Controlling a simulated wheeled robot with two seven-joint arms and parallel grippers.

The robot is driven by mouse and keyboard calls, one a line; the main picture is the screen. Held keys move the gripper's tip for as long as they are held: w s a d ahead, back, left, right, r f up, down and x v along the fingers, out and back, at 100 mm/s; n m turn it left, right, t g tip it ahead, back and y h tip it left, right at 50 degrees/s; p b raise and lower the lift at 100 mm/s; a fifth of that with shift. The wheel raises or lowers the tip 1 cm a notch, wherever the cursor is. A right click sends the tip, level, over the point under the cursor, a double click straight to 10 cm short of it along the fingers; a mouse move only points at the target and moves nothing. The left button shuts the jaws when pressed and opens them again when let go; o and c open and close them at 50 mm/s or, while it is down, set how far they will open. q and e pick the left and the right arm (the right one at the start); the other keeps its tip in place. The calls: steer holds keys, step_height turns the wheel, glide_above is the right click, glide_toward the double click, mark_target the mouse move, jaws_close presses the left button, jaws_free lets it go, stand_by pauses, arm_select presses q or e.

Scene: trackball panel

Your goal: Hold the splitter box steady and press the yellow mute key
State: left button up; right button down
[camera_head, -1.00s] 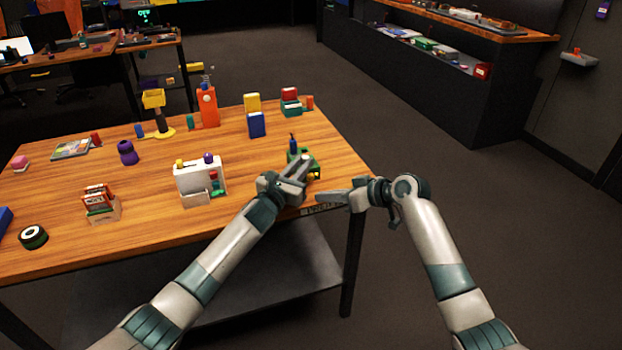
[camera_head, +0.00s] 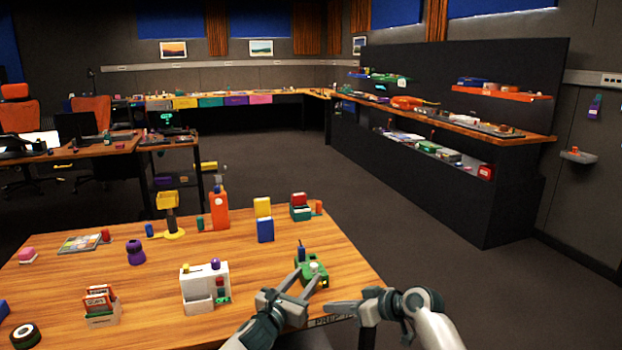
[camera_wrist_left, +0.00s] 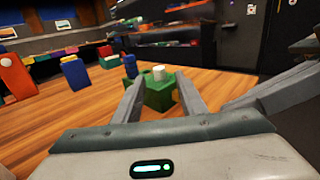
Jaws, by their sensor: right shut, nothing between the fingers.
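A small green box (camera_head: 313,270), which I take for the splitter box, stands near the table's front right corner. It has a dark blue post and a pale knob on top. A small yellow patch, likely the mute key (camera_head: 325,283), shows low on its right side. My left gripper (camera_head: 308,274) reaches to the box with its fingers spread. In the left wrist view the green box (camera_wrist_left: 158,100) appears between the fingertips; I cannot tell whether they touch it. My right gripper (camera_head: 328,307) is shut and empty, in front of the box, pointing left.
A white panel (camera_head: 196,285) with a purple ball stands left of the box. Blue (camera_head: 265,230) and yellow (camera_head: 262,207) blocks and an orange box (camera_head: 219,211) stand farther back. Bare wooden tabletop (camera_head: 345,262) lies to the right of the green box.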

arm_select(q)
steer(key=v, duration=0.9)
steer(key=o, duration=0.3)
stand_by(0.3)
steer(key=shift+p+v, duration=0.7)
steer(key=shift+v, duration=0.7)
steer(key=shift+p+v, duration=0.55)
steer(key=shift+v, duration=0.95)
